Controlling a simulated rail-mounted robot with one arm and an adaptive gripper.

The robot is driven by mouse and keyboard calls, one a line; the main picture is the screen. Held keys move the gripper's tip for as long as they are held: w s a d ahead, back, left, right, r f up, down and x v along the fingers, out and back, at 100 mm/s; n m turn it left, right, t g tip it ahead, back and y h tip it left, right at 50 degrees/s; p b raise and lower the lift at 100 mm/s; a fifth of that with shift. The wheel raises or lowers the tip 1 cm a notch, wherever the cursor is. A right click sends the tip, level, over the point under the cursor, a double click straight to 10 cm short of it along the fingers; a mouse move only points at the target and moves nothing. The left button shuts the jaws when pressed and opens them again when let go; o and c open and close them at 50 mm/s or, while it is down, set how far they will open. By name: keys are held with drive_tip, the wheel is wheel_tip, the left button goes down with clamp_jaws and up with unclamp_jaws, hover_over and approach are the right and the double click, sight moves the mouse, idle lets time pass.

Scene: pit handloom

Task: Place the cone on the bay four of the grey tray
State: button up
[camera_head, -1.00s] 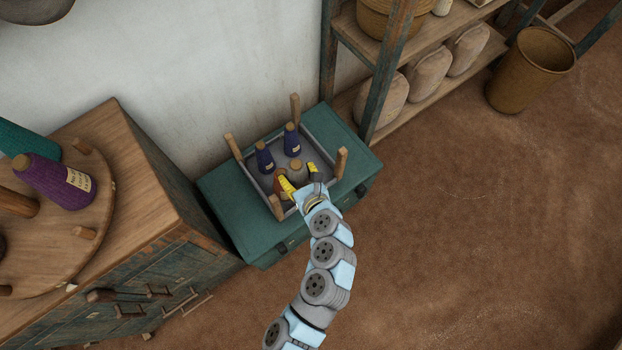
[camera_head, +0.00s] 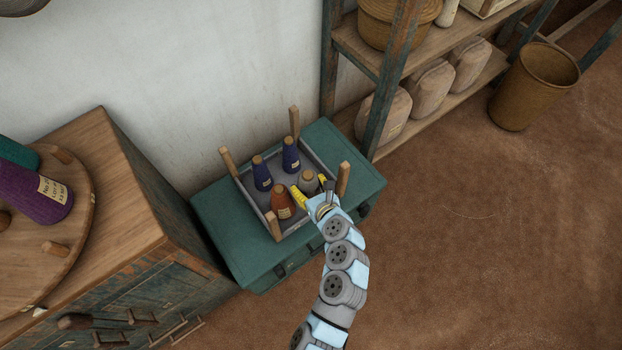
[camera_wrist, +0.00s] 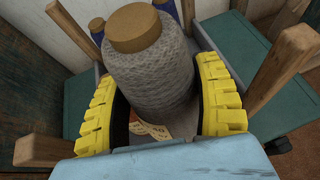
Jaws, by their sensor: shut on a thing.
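A grey yarn cone (camera_head: 308,182) with a brown top stands between the yellow-padded fingers of my gripper (camera_head: 312,188). In the wrist view the grey cone (camera_wrist: 158,70) fills the space between the fingers, and my gripper (camera_wrist: 160,92) is shut on it. The cone looks upright or slightly tilted, over the right front part of the grey tray (camera_head: 243,186). Its base is hidden, so I cannot tell whether it touches the tray floor. An orange-brown cone (camera_head: 283,203) stands at the front left.
Wooden posts (camera_head: 228,161) (camera_head: 294,122) (camera_head: 343,179) (camera_head: 273,226) rise at the tray's corners, one close beside my gripper. The tray sits on a green chest (camera_head: 215,205). A wooden cabinet (camera_head: 125,215) stands left, a shelf (camera_head: 425,70) behind right. Open floor lies right.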

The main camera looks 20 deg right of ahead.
drive_tip(key=w+d+f+b, duration=0.3)
drive_tip(key=w+f+b, duration=0.3)
drive_tip(key=f, duration=0.4)
drive_tip(key=shift+w+d, duration=0.35)
drive_tip(key=shift+w, duration=0.05)
drive_tip(key=shift+f, duration=0.2)
drive_tip(key=o, duration=1.2)
